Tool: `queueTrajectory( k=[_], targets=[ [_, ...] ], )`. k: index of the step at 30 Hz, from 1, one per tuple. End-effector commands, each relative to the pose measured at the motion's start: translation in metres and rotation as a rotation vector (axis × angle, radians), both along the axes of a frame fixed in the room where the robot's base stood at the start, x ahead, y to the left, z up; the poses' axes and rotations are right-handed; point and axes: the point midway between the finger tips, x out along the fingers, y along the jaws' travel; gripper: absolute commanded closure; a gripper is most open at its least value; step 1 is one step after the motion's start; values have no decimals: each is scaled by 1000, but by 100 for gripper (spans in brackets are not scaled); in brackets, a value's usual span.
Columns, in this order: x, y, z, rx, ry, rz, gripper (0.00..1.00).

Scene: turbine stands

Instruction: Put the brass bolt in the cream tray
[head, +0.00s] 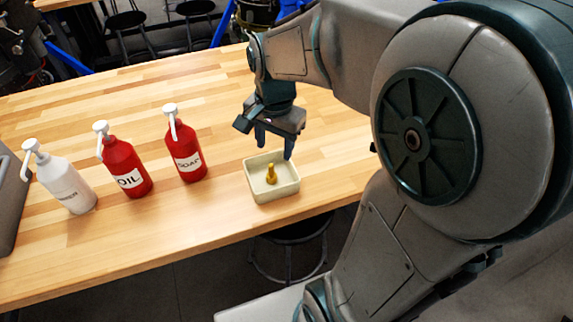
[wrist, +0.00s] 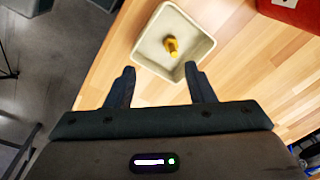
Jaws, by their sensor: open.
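The brass bolt (head: 271,174) is inside the cream tray (head: 288,193), near the middle of its floor. In the wrist view the bolt (wrist: 171,45) also shows inside the tray (wrist: 152,67), apart from the fingers. My gripper (head: 275,148) is open and empty, above the tray's far side in the head view. In the wrist view its two fingers (wrist: 160,82) are spread wide, with the tray beyond their tips. Nothing hides the bolt.
Two red pump bottles, one marked OIL (head: 127,172) and one marked SOAP (head: 186,153), and a white pump bottle (head: 62,182) stand left of the tray on the wooden table (head: 150,250). The table's front edge is close to the tray.

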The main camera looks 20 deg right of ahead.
Motion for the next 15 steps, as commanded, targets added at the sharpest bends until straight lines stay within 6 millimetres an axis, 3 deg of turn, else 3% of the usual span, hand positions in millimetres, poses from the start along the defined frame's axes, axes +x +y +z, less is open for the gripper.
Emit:
queueTrajectory(
  k=[1,6,10,15],
  targets=[
    [-16,0,5,-7,-31,102,51],
    [-61,0,11,-59,-116,465,51],
    [-87,1,8,-108,-158,680,51],
    [-102,1,5,-148,-184,828,51]
  ],
)
